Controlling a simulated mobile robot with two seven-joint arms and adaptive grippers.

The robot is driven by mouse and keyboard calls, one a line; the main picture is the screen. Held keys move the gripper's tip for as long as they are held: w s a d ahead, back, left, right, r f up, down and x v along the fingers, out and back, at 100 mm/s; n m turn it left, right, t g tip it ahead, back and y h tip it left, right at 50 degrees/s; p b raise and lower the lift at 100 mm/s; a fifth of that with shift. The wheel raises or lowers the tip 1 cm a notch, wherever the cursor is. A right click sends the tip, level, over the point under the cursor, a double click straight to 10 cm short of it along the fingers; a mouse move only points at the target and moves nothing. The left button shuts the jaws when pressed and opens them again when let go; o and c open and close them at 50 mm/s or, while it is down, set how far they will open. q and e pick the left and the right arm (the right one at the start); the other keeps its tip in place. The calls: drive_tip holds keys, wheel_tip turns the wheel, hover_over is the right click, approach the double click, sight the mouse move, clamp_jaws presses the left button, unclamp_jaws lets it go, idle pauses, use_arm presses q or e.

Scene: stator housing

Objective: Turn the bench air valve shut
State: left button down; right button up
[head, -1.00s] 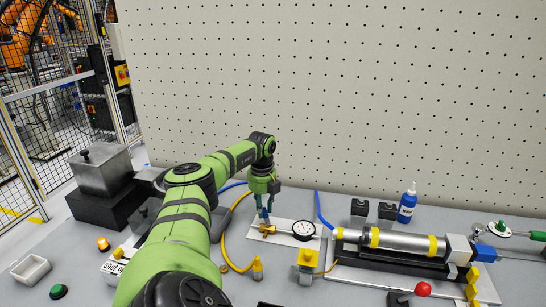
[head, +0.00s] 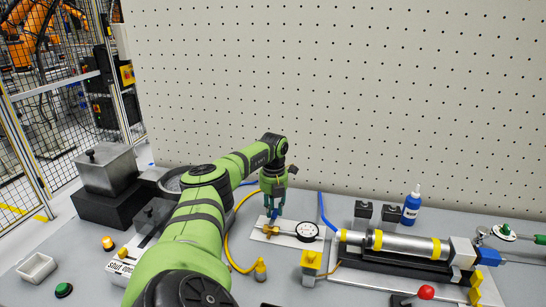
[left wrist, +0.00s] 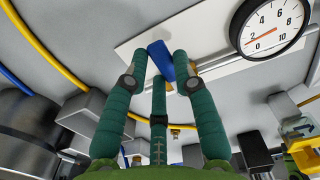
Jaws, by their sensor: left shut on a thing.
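The bench air valve has a brass body (head: 271,231) on a white plate beside a round pressure gauge (head: 307,231). My left gripper (head: 273,214) reaches down onto the valve from above. In the left wrist view its green fingers (left wrist: 165,68) are around the valve's blue handle (left wrist: 160,58), shut on it. The handle lies slantwise in that view, partly hidden by the fingers. My right gripper is not in view.
Yellow hose (head: 232,235) curves left of the valve. A yellow block (head: 311,263) stands in front, and a cylinder assembly (head: 405,244) lies to the right. A blue bottle (head: 411,207) and dark blocks stand behind it. The pegboard wall (head: 350,90) rises at the back.

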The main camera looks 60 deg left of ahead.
sight(274, 212)
use_arm(q)
drive_tip(key=c, duration=1)
unclamp_jaws()
wheel_tip(274, 212, up, 12)
drive_tip(key=shift+d, duration=0.1)
idle(0.5)
